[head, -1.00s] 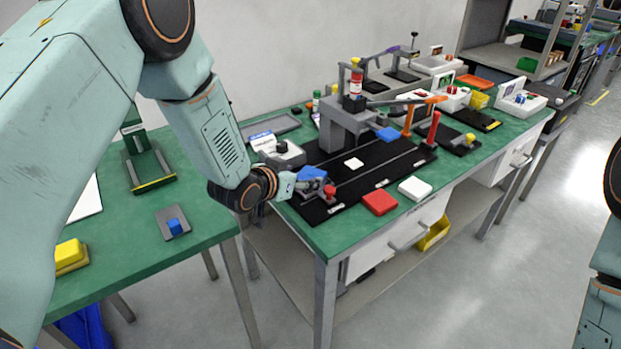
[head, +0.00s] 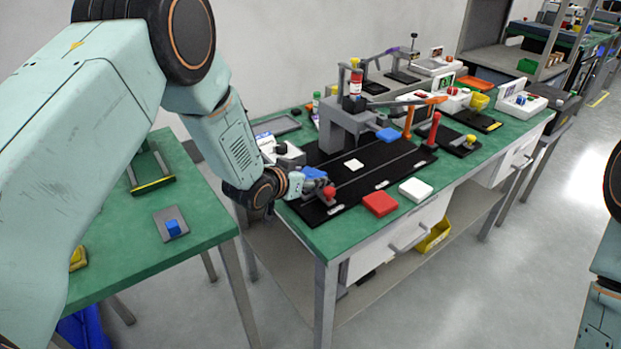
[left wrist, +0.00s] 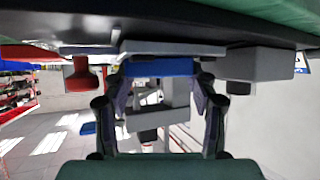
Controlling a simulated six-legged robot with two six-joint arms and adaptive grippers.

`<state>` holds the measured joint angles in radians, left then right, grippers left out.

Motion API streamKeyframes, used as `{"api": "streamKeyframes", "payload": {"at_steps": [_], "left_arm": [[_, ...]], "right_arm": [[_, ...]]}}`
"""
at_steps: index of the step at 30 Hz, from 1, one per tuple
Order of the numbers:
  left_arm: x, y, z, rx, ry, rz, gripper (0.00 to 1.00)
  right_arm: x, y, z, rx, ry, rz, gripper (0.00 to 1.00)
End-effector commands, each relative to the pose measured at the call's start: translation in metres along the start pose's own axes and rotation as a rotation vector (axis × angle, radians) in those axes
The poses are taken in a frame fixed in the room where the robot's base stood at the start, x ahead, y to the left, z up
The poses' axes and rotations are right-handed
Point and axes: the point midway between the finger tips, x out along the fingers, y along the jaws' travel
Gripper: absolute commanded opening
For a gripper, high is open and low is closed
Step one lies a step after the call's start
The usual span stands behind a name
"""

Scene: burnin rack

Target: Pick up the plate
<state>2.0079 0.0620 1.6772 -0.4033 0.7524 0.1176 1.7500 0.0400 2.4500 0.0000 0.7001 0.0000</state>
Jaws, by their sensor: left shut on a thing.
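A blue plate (head: 313,172) is at the near left end of the black mat, beside a red knob (head: 330,192). My left gripper (head: 308,186) reaches it from the left and is shut on it. In the left wrist view the blue plate (left wrist: 158,68) spans the space between the two fingertips of the left gripper (left wrist: 158,78). In that view it lies close to a grey slab (left wrist: 170,47); I cannot tell whether they touch. My right gripper is out of view; only part of my right arm shows at the right edge.
The black mat (head: 360,185) lies on a green bench, with a grey press stand (head: 345,125) behind. A red block (head: 380,203) and a white block (head: 415,188) lie along the front edge.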

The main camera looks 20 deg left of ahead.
Motion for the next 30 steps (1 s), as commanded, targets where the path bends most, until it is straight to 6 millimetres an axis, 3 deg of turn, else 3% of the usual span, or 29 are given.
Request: {"api": "streamKeyframes", "payload": {"at_steps": [4, 11, 24, 30], "left_arm": [[0.0, 0.0, 0.0, 0.0, 0.001, 0.0, 0.22], [-0.002, 0.0, -0.005, 0.001, 0.002, 0.0, 0.22], [-0.04, 0.0, -0.074, 0.001, 0.004, 0.0, 0.22], [-0.048, 0.0, -0.085, 0.006, 0.0, 0.013, 0.22]], "right_arm": [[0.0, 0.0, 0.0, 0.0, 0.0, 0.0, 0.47], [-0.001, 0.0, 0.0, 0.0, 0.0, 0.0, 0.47], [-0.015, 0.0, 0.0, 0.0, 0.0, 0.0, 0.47], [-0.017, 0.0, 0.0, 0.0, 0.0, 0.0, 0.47]]}}
